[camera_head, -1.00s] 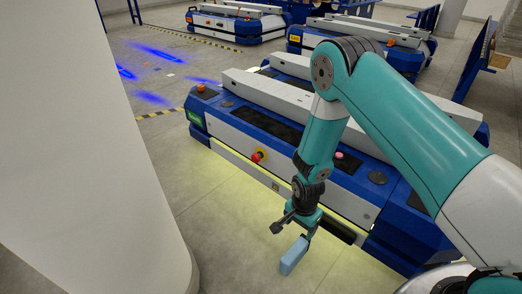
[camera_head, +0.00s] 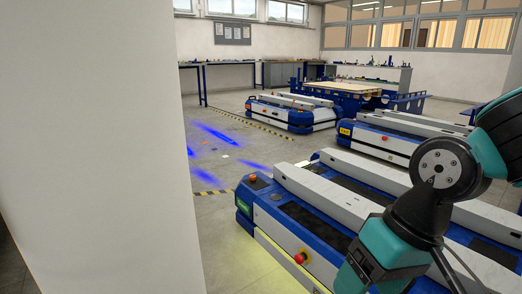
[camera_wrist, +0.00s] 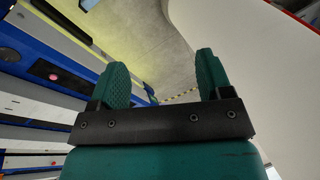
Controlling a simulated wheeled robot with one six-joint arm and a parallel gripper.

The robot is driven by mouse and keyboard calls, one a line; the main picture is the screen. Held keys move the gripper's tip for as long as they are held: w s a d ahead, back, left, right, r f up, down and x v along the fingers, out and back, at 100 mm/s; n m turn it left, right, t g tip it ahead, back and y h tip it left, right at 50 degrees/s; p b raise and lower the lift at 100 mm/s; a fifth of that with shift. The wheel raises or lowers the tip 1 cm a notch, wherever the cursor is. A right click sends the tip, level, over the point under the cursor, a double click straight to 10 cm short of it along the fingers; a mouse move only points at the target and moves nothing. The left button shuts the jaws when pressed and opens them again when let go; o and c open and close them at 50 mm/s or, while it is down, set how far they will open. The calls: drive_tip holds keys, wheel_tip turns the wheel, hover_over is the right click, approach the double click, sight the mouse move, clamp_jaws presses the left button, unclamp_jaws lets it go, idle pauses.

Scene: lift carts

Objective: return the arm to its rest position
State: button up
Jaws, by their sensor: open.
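My arm (camera_head: 430,205) shows at the right of the head view, bent at a grey round joint, with its lower part running out of the bottom edge. My gripper's tips are not visible in the head view. In the wrist view my gripper (camera_wrist: 160,68) has its two green fingers spread wide apart. Nothing is between them; pale floor shows through the gap.
A blue and white lift cart (camera_head: 290,215) with a red button stands close beside my arm. Two more carts (camera_head: 290,115) (camera_head: 375,140) stand farther back. A large pale surface (camera_head: 95,150) fills the left. Floor (camera_head: 215,215) is clear between.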

drive_tip(key=s+r+n+p, duration=0.1)
drive_tip(key=s+r+n, duration=0.2)
drive_tip(key=s+r, duration=0.3)
wheel_tip(320, 180, up, 36)
drive_tip(key=p, duration=3.8)
drive_tip(key=shift+d+r, duration=0.2)
